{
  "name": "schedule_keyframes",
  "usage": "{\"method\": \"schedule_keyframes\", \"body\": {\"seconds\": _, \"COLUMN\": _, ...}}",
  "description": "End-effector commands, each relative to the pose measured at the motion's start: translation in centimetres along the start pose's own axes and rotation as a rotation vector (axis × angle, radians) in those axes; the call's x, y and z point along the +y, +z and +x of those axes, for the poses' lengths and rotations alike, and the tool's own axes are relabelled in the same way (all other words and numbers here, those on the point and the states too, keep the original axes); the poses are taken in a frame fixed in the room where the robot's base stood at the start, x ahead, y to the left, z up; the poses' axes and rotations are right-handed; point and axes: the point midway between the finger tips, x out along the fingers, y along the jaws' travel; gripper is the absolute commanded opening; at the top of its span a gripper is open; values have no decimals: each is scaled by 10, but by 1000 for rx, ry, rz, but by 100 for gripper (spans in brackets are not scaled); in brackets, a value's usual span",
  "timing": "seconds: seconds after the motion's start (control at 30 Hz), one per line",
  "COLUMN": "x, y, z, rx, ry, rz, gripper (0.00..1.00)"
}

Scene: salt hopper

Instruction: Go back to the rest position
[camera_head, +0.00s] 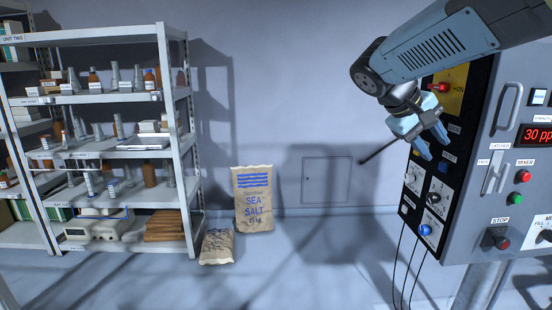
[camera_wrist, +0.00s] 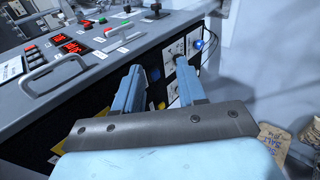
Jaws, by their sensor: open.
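My gripper (camera_head: 434,146) is at the upper right of the head view, in front of the control cabinet's black side panel (camera_head: 463,145). Its two pale blue fingers are spread and nothing is between them. In the wrist view the open gripper (camera_wrist: 160,72) points toward the same panel, with knobs and a blue button beyond the fingertips. I cannot tell whether a fingertip touches the panel. No rest position is marked in either view.
The grey control cabinet (camera_head: 512,215) fills the right side, with cables below. A standing sea salt sack (camera_head: 254,200) and a smaller sack (camera_head: 217,246) are by the shelving (camera_head: 100,98) at left. The middle floor is clear.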

Motion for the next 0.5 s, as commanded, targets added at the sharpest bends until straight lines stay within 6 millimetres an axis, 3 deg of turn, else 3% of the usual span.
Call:
{"method": "schedule_keyframes", "body": {"seconds": 0.2, "x": -44, "y": 52, "z": 2, "rx": 101, "ry": -246, "rz": 60, "gripper": 40}}
{"method": "schedule_keyframes", "body": {"seconds": 0.5, "x": -104, "y": 102, "z": -7, "rx": 275, "ry": -550, "rz": 190, "gripper": 40}}
